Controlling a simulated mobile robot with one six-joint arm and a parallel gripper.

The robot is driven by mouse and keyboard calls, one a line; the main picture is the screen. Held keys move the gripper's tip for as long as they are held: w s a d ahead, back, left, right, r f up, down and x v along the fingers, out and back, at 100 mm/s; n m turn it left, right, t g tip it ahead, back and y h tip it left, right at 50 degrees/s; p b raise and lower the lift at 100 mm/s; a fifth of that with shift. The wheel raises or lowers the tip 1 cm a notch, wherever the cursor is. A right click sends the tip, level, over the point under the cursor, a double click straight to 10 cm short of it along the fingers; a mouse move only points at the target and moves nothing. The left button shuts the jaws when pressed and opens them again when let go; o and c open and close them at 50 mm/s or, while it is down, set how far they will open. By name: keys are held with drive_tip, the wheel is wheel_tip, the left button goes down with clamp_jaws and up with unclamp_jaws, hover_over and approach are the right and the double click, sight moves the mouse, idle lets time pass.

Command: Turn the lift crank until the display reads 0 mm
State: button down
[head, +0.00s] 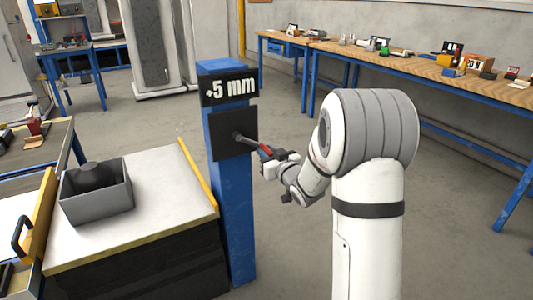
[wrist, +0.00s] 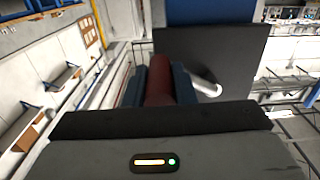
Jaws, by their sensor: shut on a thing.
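The display (head: 229,87) at the top of the blue post (head: 232,190) reads +5 mm in white on black. Below it is a dark square plate (head: 222,146) with the lift crank (head: 248,141) coming out of it. The crank has a metal arm and a red handle. My gripper (head: 272,155) is at the handle, to the right of the plate. In the wrist view my gripper (wrist: 158,85) is shut on the dark red crank handle (wrist: 159,80), with a blue-grey finger on each side. The metal crank arm (wrist: 206,87) shows to the right. The handle's lower part is hidden by my gripper.
A light-topped bench (head: 150,222) with a grey open box (head: 96,196) holding a dark object stands left of the post. A long wooden workbench (head: 420,68) with small items runs along the back right wall. The floor between is clear.

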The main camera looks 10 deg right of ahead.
drive_tip(key=shift+s+a+f+m+b, duration=0.15)
drive_tip(key=shift+a+f+m+b, duration=0.35)
drive_tip(key=shift+m+b, duration=0.1)
drive_tip(key=shift+s+a+f+m+b, duration=0.15)
drive_tip(key=shift+a+f+m+b, duration=0.2)
drive_tip(key=shift+f+m+b, duration=0.2)
drive_tip(key=c, duration=1.2)
unclamp_jaws()
drive_tip(key=shift+r, duration=0.1)
drive_tip(key=p+v, duration=0.1)
drive_tip(key=v, duration=0.7)
